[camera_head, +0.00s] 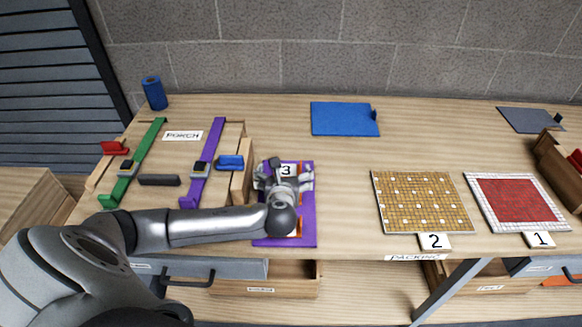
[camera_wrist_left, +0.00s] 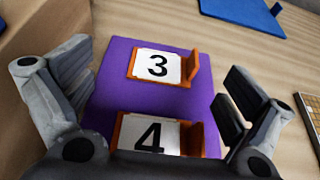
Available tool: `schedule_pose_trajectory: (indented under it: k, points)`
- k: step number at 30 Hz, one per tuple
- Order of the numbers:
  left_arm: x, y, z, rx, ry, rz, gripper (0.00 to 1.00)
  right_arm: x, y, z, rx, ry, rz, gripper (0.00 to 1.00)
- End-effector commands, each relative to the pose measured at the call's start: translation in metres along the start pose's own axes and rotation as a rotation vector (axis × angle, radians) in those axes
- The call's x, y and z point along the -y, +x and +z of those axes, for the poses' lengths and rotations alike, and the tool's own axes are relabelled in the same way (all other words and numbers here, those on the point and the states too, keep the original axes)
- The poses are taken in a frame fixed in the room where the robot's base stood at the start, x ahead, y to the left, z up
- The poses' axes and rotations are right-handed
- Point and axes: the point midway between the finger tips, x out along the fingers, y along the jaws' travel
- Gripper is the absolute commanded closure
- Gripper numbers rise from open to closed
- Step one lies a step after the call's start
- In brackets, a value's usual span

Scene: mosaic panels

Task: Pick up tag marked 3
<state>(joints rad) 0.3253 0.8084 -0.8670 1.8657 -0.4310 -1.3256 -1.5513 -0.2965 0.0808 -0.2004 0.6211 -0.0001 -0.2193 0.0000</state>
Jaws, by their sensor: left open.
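The tag marked 3 (camera_head: 287,170) lies on a purple mat (camera_head: 307,238); in the left wrist view the tag marked 3 (camera_wrist_left: 157,66) is a white card in an orange holder with an upright tab on its right side. Below it in that view, a tag marked 4 (camera_wrist_left: 148,134) sits on the same purple mat (camera_wrist_left: 108,100), partly hidden by my gripper body. My left gripper (camera_head: 284,178) is above the mat with its fingers spread wide on both sides; in the wrist view the left gripper (camera_wrist_left: 160,85) is empty. My right gripper is not seen.
A wooden block with a blue handle (camera_head: 230,162) stands just left of the mat. A blue board (camera_head: 344,119) lies behind. Panels with tags 2 (camera_head: 434,241) and 1 (camera_head: 541,239) lie to the right. The table between the mat and the yellow panel (camera_head: 420,203) is clear.

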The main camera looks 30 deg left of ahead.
Motion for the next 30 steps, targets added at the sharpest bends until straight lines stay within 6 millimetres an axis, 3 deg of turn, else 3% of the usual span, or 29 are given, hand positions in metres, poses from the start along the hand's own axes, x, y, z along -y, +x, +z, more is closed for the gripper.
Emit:
schedule_pose_trajectory:
  k: [3, 6, 17, 22, 30]
  points:
    - [0.000, 0.012, 0.000, -0.001, -0.001, 0.002, 0.00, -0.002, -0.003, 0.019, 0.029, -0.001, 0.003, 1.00]
    - [0.000, 0.016, 0.000, -0.001, -0.002, 0.001, 0.00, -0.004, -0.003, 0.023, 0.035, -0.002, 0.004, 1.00]
    - [0.007, 0.052, 0.002, -0.001, -0.001, 0.002, 0.00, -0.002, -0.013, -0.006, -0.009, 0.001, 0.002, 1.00]
    - [0.007, 0.066, 0.001, -0.001, -0.002, 0.002, 0.00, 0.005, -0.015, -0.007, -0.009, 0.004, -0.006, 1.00]
    - [0.007, 0.068, 0.000, -0.002, -0.002, 0.000, 0.00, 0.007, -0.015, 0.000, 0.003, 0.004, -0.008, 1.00]
